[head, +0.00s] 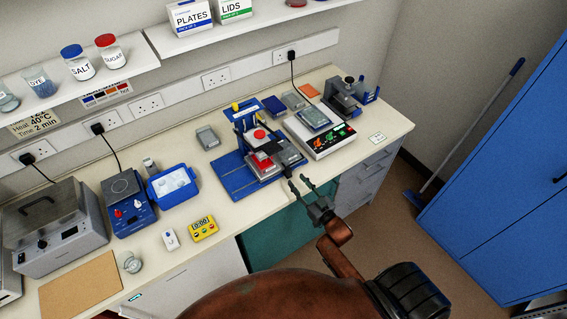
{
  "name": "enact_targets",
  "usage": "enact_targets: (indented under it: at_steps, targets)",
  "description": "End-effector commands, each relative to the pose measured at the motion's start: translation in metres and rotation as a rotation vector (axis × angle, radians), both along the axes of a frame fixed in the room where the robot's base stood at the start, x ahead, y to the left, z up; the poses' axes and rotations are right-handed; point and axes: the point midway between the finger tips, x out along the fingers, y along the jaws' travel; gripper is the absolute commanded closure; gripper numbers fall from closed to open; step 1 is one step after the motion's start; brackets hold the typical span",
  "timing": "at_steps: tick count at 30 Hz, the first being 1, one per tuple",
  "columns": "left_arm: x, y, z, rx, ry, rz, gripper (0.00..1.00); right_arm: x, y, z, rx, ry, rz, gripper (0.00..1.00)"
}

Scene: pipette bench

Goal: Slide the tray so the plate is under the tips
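A blue pipetting stand (240,117) with a red knob on top stands on a blue base (237,181) at the middle of the bench. A small tray (266,171) with a red-topped piece (262,156) sits low at the front of the stand. I cannot clearly make out the plate or the tips, or whether they line up. My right gripper (299,181) is open and empty, its fingers pointing toward the bench's front edge. It is to the right of and nearer than the tray, apparently apart from it. My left gripper is out of view.
A white device with coloured buttons (323,138) stands right of the stand. A blue tub (172,187), a yellow timer (204,229) and a hotplate (129,205) are to the left. A blue cabinet (510,190) is at the far right. The bench's front edge lies near my gripper.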

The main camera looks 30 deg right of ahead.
Motion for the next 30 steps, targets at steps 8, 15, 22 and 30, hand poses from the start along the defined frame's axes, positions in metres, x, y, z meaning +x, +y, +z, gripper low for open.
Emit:
enact_targets:
  at_steps: [8, 15, 22, 30]
  targets:
    - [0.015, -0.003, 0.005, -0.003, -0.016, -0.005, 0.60, 0.032, 0.002, 0.001, 0.001, -0.003, -0.002, 0.67]
    - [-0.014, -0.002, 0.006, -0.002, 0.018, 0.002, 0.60, 0.066, 0.005, 0.000, 0.000, -0.001, -0.001, 0.67]
    - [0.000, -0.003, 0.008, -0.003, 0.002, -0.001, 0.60, 0.077, 0.007, -0.001, 0.000, 0.001, 0.000, 0.67]
    - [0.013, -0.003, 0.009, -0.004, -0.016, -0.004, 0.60, 0.077, 0.007, -0.001, 0.000, 0.001, 0.000, 0.72]
